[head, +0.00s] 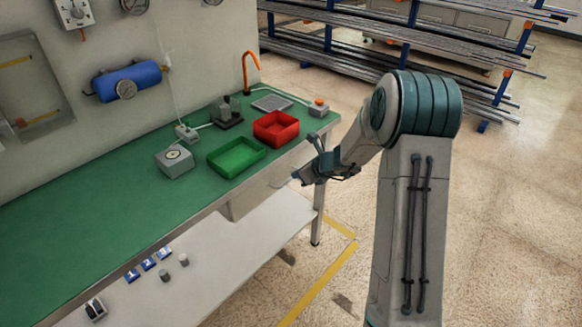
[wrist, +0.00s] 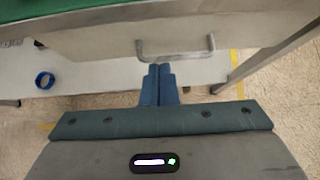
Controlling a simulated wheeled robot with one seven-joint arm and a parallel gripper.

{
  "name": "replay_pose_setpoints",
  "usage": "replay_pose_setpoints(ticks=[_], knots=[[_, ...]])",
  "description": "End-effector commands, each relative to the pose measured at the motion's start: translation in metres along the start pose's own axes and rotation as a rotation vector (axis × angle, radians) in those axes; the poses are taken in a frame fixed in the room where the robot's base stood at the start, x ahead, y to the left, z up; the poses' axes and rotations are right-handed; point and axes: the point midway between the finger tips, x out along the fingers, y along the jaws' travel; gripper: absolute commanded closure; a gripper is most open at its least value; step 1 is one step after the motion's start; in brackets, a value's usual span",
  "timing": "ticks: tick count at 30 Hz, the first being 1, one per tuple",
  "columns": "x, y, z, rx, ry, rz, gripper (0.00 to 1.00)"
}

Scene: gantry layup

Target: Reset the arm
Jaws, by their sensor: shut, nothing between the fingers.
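My arm is folded at the right of the head view. My gripper (head: 306,162) is in front of the right end of the green-topped bench (head: 82,215), near the bench's front edge. In the wrist view my gripper (wrist: 159,84) shows two blue fingers side by side and shut, with nothing between them. The fingers point toward a drawer handle (wrist: 176,50) under the bench top, and appear apart from it.
A lower shelf (head: 205,262) holds small items. A blue ring (wrist: 45,79) shows in the wrist view. Open floor lies right of the bench.

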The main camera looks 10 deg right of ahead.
Motion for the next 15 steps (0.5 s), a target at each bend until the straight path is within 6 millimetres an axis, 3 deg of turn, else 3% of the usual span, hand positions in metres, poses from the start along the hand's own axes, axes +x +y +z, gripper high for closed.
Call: replay_pose_setpoints(ticks=[8,15], knots=[[-0.010,0.000,0.002,-0.027,0.002,0.001,1.00],[-0.070,0.059,0.033,-0.512,0.038,0.104,1.00]])
